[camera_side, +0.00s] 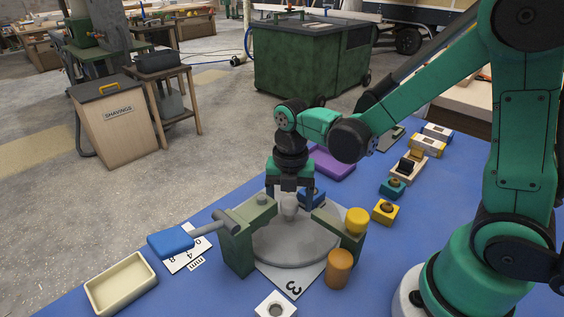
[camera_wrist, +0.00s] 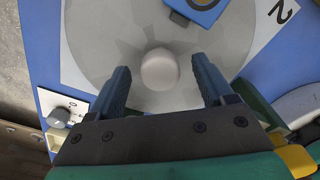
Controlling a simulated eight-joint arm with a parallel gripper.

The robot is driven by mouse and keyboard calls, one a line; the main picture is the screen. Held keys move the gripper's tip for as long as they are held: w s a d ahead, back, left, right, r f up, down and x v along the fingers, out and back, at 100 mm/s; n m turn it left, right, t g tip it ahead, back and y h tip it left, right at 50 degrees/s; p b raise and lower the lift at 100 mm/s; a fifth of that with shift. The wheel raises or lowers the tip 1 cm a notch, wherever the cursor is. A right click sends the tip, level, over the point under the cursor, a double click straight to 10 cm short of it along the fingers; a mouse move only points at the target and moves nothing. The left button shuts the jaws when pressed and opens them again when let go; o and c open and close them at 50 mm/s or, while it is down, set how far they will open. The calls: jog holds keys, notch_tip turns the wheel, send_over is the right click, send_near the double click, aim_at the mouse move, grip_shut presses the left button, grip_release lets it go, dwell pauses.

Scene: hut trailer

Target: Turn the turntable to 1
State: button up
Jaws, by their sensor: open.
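The turntable (camera_side: 295,248) is a grey disc on a white card marked with numbers; a 3 shows at the front of the card (camera_side: 293,287). A pale round knob (camera_side: 289,213) rises at its middle. The knob also shows in the wrist view (camera_wrist: 160,69), between my fingers. My gripper (camera_side: 291,196) points down over the knob and is open, with gaps on both sides. A blue block (camera_wrist: 197,7) with a dark ring lies on the disc's rim, near a 2 on the card. The 1 is not visible.
A green post with a clamp (camera_side: 238,250) stands left of the disc, another (camera_side: 340,229) right of it with a yellow cylinder (camera_side: 356,221). An orange cylinder (camera_side: 339,267) stands at front right. A cream tray (camera_side: 122,285) lies front left. Several small blocks line the right side.

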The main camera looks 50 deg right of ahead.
aim_at(290, 202)
jog(key=shift+r, duration=2.85)
jog(key=m, duration=0.2)
jog(key=r+m+t, duration=0.1)
jog(key=shift+s+d, duration=0.1)
jog(key=shift+s, duration=0.15)
jog(key=m, duration=0.3)
jog(key=shift+s+r+m+t, duration=0.3)
jog(key=shift+r+t, duration=0.05)
jog(key=shift+t, duration=0.05)
jog(key=m, duration=0.1)
jog(key=m+t, duration=0.1)
jog(key=m, duration=0.1)
jog(key=shift+s+d+r, duration=0.15)
jog(key=shift+s+r, duration=0.05)
jog(key=shift+r, duration=0.1)
jog(key=m+t, duration=0.1)
jog(key=m, duration=0.4)
jog(key=s+r+m+t, duration=0.1)
jog(key=m+t, duration=0.1)
jog(key=m, duration=0.3)
jog(key=m+t, duration=0.1)
jog(key=m, duration=0.4)
jog(key=shift+s+d+r+m, duration=0.25)
jog(key=shift+s+r+m, duration=0.05)
jog(key=shift+s+m, duration=0.1)
